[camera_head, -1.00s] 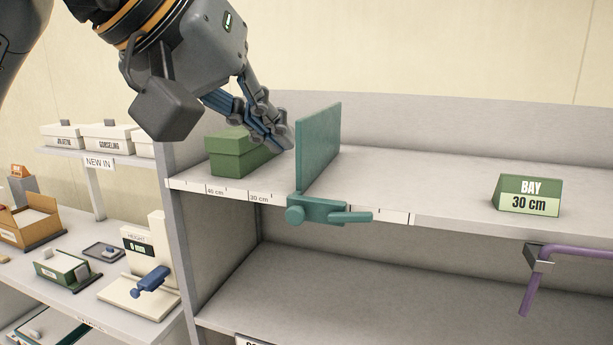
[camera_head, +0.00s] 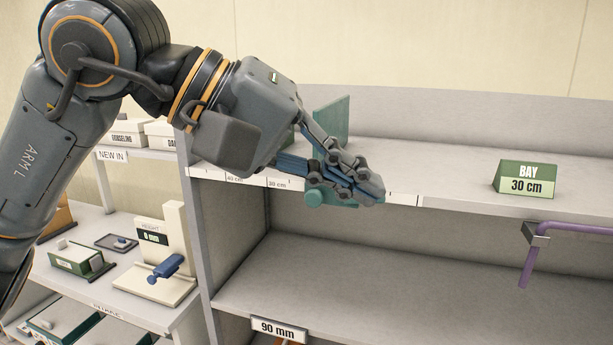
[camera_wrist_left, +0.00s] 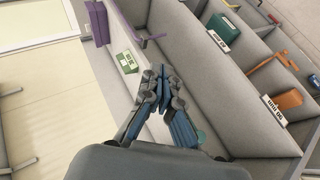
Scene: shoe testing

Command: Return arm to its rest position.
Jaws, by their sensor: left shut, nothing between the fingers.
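My left arm (camera_head: 50,150) comes in from the left in the head view. Its gripper (camera_head: 372,197) is shut and empty in front of the upper shelf's edge. It covers most of the teal divider's clamp (camera_head: 318,198). The teal divider panel (camera_head: 330,122) stands upright behind the gripper, and the green box beside it is almost wholly hidden. In the left wrist view the closed fingertips (camera_wrist_left: 160,72) hold nothing. I cannot tell whether the fingers touch the clamp. My right gripper is not in view.
A green BAY 30 cm sign (camera_head: 527,179) stands on the upper shelf (camera_head: 440,165). A purple rod (camera_head: 575,229) juts out below it. A height gauge (camera_head: 172,250) and trays stand on the left table (camera_head: 125,300). A 90 mm label (camera_head: 279,329) is at the lower shelf.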

